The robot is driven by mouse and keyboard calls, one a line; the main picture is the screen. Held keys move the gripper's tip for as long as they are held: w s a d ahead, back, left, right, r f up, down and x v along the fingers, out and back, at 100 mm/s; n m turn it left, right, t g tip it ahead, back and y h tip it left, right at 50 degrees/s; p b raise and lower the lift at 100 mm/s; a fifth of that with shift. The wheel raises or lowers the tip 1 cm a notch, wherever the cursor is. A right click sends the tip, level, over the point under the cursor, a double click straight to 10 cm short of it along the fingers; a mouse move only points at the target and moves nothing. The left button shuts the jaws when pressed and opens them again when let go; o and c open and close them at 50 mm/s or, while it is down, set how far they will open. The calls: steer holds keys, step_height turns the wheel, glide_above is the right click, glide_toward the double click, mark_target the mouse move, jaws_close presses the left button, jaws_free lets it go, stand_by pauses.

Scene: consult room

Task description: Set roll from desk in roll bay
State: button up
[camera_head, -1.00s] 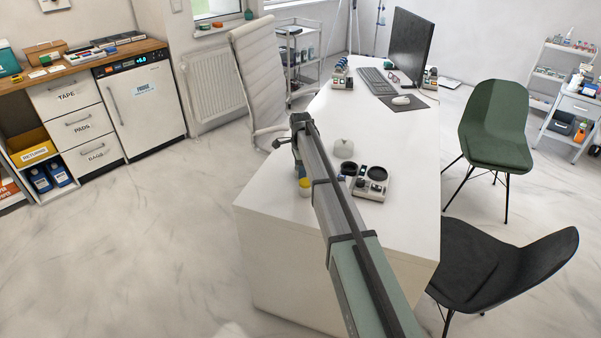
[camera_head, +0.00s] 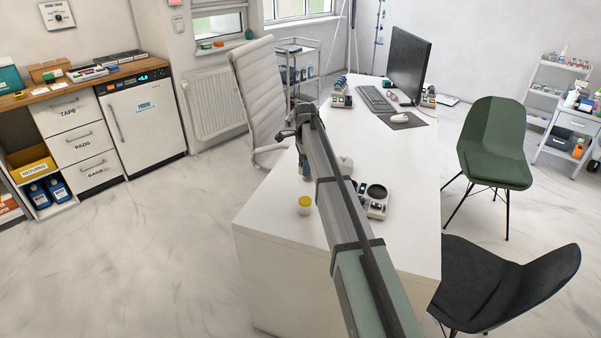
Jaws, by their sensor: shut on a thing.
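My gripper (camera_head: 302,150) hangs at the far end of my arm, above the near left part of the white desk (camera_head: 275,213). It is mostly hidden by my arm. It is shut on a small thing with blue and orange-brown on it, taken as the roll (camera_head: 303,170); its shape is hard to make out. A pale organiser (camera_head: 380,208) with round dark parts stands on the desk right of my arm, partly covered by it. I cannot tell which part is the roll bay.
A yellow-lidded jar (camera_head: 305,206) stands near the desk's left edge. A white rounded object (camera_head: 345,163) is behind the organiser. The monitor (camera_head: 409,70) and keyboard (camera_head: 375,99) are at the back. A white chair (camera_head: 258,95) stands left; green (camera_head: 495,140) and black chairs (camera_head: 507,285) stand right.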

steer(key=d+m, duration=0.2)
steer(key=d, duration=1.4)
glide_toward(377, 192)
steer(key=shift+w+m, duration=0.3)
steer(key=shift+w, duration=0.5)
steer(key=shift+s+d+f, duration=0.1)
steer(key=shift+s+d, duration=0.1)
steer(key=shift+s, duration=0.1)
steer(key=n, duration=0.1)
steer(key=s+n, duration=0.1)
steer(key=n, duration=0.1)
steer(key=shift+a, duration=0.1)
steer(key=n, duration=0.4)
steer(key=shift+f, duration=0.1)
steer(key=shift+f, duration=1.95)
steer(key=shift+f, duration=0.8)
steer(key=shift+s+f, duration=0.1)
steer(key=shift+f, duration=0.25)
